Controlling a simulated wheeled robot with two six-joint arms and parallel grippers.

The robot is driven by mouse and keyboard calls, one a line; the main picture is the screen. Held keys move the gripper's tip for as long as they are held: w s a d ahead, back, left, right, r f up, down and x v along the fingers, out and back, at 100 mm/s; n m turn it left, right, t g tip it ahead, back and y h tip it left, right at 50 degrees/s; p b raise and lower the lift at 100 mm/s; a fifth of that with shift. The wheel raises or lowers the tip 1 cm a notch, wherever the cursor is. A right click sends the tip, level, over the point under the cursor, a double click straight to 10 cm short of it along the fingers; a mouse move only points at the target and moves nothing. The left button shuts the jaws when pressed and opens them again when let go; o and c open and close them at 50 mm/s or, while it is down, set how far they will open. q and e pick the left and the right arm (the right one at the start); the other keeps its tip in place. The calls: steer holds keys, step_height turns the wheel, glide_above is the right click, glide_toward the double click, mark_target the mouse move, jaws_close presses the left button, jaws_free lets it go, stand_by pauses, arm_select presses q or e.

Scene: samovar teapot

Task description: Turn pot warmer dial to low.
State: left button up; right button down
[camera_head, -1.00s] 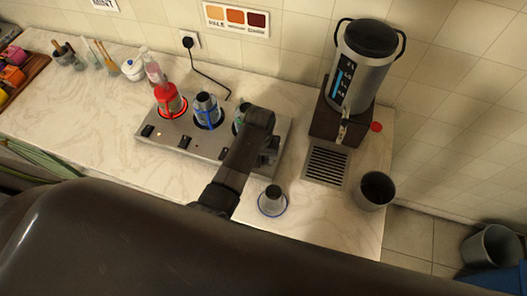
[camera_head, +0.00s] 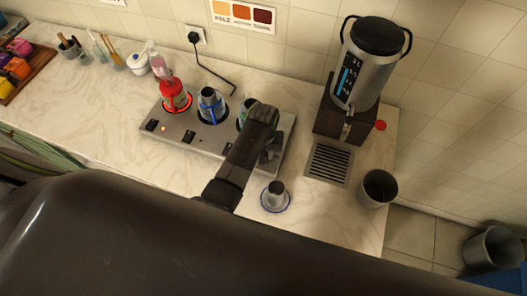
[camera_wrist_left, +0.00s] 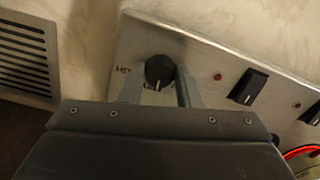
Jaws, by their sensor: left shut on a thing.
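The pot warmer (camera_head: 170,130) is a long grey metal plate on the counter. Its dial (camera_wrist_left: 160,70) is a round black knob near the plate's end in the left wrist view. A pale pointer line on the knob faces down toward my gripper. A small marking beside the knob is too blurred to read surely. My left gripper (camera_wrist_left: 160,88) is shut on the dial, one finger at each side. In the head view my left gripper (camera_head: 270,150) is at the warmer's right end and its arm hides the dial there. My right gripper is not in view.
A red pot (camera_head: 174,97) and a grey-blue pot (camera_head: 210,105) stand on the warmer; another is partly hidden by my arm. Black switches (camera_head: 189,136) line its front. A samovar (camera_head: 365,75), drip grate (camera_head: 327,163), grey cup (camera_head: 378,188) and small vessel (camera_head: 275,196) are to the right.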

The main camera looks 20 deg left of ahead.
arm_select(q)
steer(key=n, duration=1)
steer(key=shift+w, duration=0.1)
steer(key=shift+n, duration=0.5)
steer(key=o, duration=1)
steer(key=shift+c, duration=0.2)
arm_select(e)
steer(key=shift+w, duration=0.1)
